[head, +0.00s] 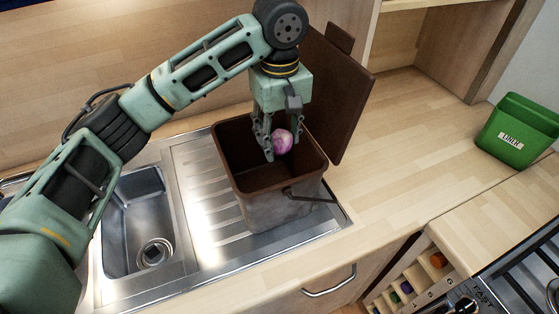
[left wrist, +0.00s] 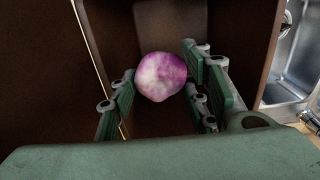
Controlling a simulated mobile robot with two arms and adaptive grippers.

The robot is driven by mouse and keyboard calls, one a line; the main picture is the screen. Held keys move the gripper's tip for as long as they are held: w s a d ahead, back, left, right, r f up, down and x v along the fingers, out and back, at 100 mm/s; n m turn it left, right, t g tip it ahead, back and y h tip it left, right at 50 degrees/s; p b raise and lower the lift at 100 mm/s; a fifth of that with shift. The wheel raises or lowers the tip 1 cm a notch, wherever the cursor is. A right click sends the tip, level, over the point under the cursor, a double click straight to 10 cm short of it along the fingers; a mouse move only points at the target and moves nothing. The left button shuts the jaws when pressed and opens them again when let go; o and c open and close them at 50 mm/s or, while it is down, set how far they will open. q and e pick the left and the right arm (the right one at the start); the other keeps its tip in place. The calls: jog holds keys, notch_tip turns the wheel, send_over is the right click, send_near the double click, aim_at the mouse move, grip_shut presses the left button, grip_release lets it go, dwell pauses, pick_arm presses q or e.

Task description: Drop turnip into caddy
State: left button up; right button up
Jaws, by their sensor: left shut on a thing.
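The turnip (head: 282,141) is round, purple and pale. My left gripper (head: 270,145) is shut on it and holds it over the open mouth of the caddy. In the left wrist view the turnip (left wrist: 161,76) sits between the two fingers (left wrist: 160,88). The caddy (head: 275,212) is a box with a brown inside and a grey outer wall, standing on the sink's drainboard. Its brown lid (head: 345,95) stands open at the back right. The caddy's inner wall (left wrist: 250,50) also shows in the left wrist view. My right gripper is not in view.
A steel sink basin (head: 135,215) lies left of the caddy. A green bin (head: 517,130) stands on the wooden counter (head: 420,130) at the right. The counter between them is clear. A rack with small coloured items (head: 407,287) and a cooker (head: 535,270) are at the lower right.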

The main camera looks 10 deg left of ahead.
pick_arm(q)
jog(key=p, duration=0.2)
send_near(279, 176)
jog(key=s+r, duration=0.1)
jog(key=s, duration=0.4)
jog(key=f, duration=0.2)
jog(key=d+f, duration=0.1)
jog(key=f, duration=0.1)
jog(key=shift+w, duration=0.25)
jog(key=shift+f, duration=0.1)
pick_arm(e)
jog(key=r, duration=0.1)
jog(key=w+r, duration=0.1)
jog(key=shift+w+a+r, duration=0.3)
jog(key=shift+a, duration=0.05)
pick_arm(q)
jog(key=shift+f+p, duration=0.1)
jog(key=shift+p, duration=0.2)
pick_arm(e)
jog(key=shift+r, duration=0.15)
pick_arm(q)
jog(key=shift+f, duration=0.45)
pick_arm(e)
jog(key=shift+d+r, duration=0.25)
pick_arm(q)
jog(key=o, duration=0.9)
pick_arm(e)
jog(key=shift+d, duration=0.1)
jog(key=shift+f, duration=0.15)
